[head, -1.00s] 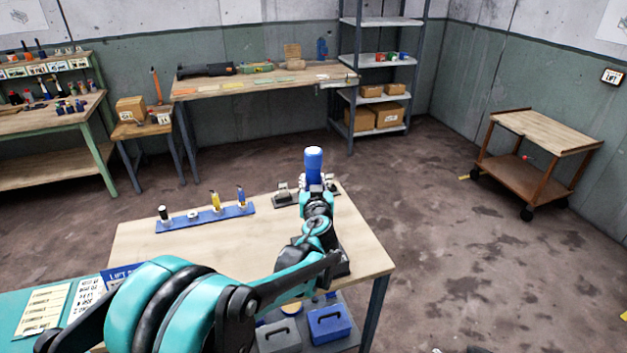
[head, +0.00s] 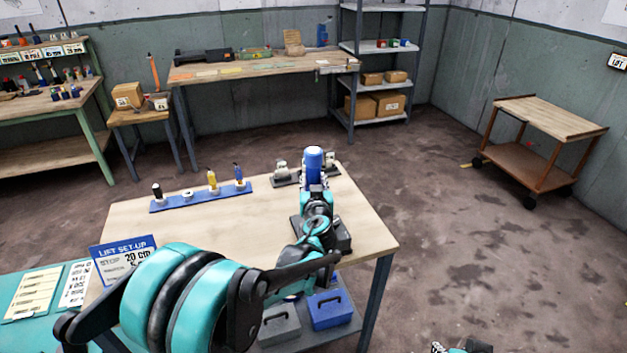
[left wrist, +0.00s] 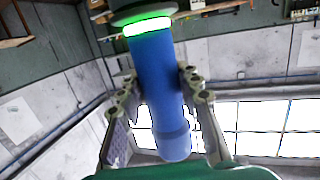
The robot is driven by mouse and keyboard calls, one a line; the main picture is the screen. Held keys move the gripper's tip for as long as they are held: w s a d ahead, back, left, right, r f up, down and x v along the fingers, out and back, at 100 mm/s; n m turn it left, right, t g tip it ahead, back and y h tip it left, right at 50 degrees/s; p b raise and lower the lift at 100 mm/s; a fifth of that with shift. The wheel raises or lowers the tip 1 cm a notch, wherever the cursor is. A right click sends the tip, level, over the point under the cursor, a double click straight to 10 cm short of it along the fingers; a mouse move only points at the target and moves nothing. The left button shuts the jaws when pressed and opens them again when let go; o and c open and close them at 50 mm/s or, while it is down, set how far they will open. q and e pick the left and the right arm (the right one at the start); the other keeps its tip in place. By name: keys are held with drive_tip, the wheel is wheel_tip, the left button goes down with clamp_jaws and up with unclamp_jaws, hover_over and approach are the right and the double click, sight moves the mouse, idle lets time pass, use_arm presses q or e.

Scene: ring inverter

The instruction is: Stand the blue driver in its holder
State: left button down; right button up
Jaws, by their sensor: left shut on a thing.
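A thick blue cylinder, apparently the blue driver (head: 314,160), stands upright in my left gripper (head: 314,184) above the far right part of the table. In the left wrist view the blue driver (left wrist: 163,90) lies between both fingers of the left gripper (left wrist: 160,85). A glowing green ring and a dark part are at one end. A grey fixture (head: 281,172) is on the table just left of the gripper. A dark block (head: 342,238) sits beside my arm. My arm hides parts of both, so I cannot tell which is the holder. Only a bit of my right arm shows at the bottom edge.
A blue rack (head: 200,197) on the table (head: 235,228) holds small black, yellow and blue tools. A sign (head: 122,258) stands at the table's left. Blue (head: 329,308) and grey (head: 279,325) boxes are on the shelf below. The table's middle is clear.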

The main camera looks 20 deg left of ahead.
use_arm(q)
drive_tip(key=shift+f, duration=0.1)
idle(0.6)
drive_tip(key=c, duration=1)
unclamp_jaws()
drive_tip(key=shift+s, duration=0.1)
drive_tip(key=v, duration=1.2)
drive_tip(key=s+a+f+g, duration=0.4)
drive_tip(key=s+a+g, duration=0.15)
drive_tip(key=s, duration=0.65)
drive_tip(key=s+d+f+m+g+h, duration=0.1)
drive_tip(key=s+f, duration=0.1)
drive_tip(key=s, duration=0.2)
drive_tip(key=s+d+f+m+g+h, duration=0.1)
drive_tip(key=s+d+f+h, duration=0.1)
drive_tip(key=s, duration=0.2)
drive_tip(key=s+d+f+m+g+h, duration=0.1)
drive_tip(key=s+f+h, duration=0.1)
drive_tip(key=s, duration=0.3)
drive_tip(key=shift+d+m, duration=0.15)
drive_tip(key=shift+m, duration=0.25)
